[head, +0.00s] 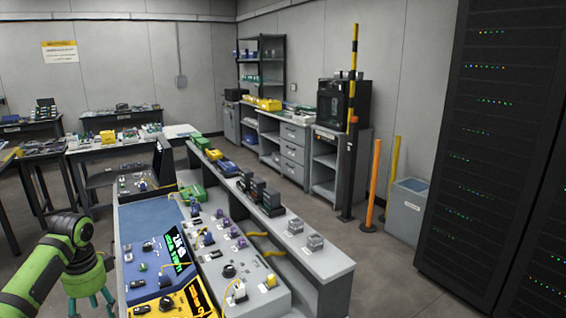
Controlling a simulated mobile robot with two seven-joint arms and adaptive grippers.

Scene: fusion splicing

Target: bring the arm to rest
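My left arm, green and black, comes in from the lower left. Its gripper (92,303) points down beside the left edge of the console bench, and its teal fingers run to the bottom edge of the picture. The fingertips are not clear enough to tell open from shut, and I see nothing held. My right arm and gripper are out of view.
Right of my gripper stand a yellow device (175,303), a blue console (155,245) and a grey panel (262,290) with knobs and yellow cables. A long grey shelf (335,262) runs behind them. A black server rack (480,170) stands at right. Open floor (390,285) lies between shelf and rack.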

